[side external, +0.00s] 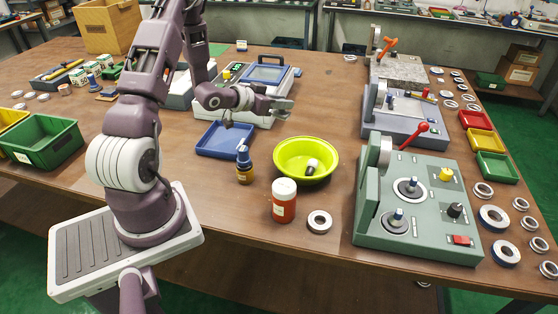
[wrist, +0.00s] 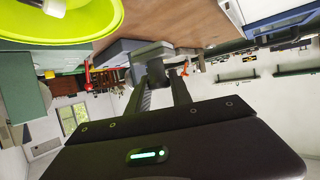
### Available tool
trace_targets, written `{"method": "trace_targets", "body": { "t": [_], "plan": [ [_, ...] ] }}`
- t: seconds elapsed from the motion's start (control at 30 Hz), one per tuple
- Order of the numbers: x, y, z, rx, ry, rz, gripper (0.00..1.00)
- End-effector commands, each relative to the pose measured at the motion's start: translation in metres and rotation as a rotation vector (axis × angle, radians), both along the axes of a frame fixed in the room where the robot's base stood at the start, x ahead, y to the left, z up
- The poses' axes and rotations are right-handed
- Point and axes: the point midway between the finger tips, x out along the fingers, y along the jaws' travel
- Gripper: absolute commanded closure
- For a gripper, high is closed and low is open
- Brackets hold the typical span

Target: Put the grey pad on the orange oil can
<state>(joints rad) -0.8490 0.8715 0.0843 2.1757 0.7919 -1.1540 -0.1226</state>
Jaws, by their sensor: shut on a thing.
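My gripper (side external: 280,108) is above the table, beyond the lime bowl, with its fingers pointing right. In the wrist view its fingers (wrist: 160,92) are shut on a small dark grey piece, the grey pad (wrist: 155,74). The pad is hard to make out in the side view. An amber-orange bottle with a blue spout top (side external: 244,173), which looks like the orange oil can, stands upright left of the bowl. It is nearer the camera than my gripper and apart from it. An orange-red jar with a white lid (side external: 284,208) stands in front of the bowl.
The lime bowl (side external: 286,148) holds a small black-and-white item; its rim also shows in the wrist view (wrist: 75,30). A blue tray (side external: 225,140) lies left of my gripper. A green machine (side external: 420,205) stands right. A metal ring (side external: 320,222) lies beside the jar.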

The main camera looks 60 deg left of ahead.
Motion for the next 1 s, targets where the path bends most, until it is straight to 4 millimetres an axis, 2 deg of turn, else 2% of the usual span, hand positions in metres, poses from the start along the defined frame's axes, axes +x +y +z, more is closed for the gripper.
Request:
{"method": "trace_targets", "body": {
  "t": [0.1,0.23,0.3,0.4,0.5,0.6,0.7,1.0],
  "plan": [
    [0.007,-0.051,0.027,0.007,-0.004,-0.213,1.0],
    [-0.004,-0.116,0.054,0.008,-0.003,-0.5,1.0],
    [-0.02,-0.151,0.065,0.006,-0.002,-0.673,1.0],
    [-0.053,-0.193,0.077,0.003,-0.001,-0.916,1.0],
    [-0.088,-0.218,0.082,0.0,0.0,-1.117,1.0],
    [-0.114,-0.23,0.084,0.0,0.0,-1.253,1.0],
    [-0.128,-0.234,0.081,-0.004,0.0,-1.322,1.0],
    [-0.131,-0.235,0.02,-0.006,0.0,-1.336,1.0]
  ]
}}
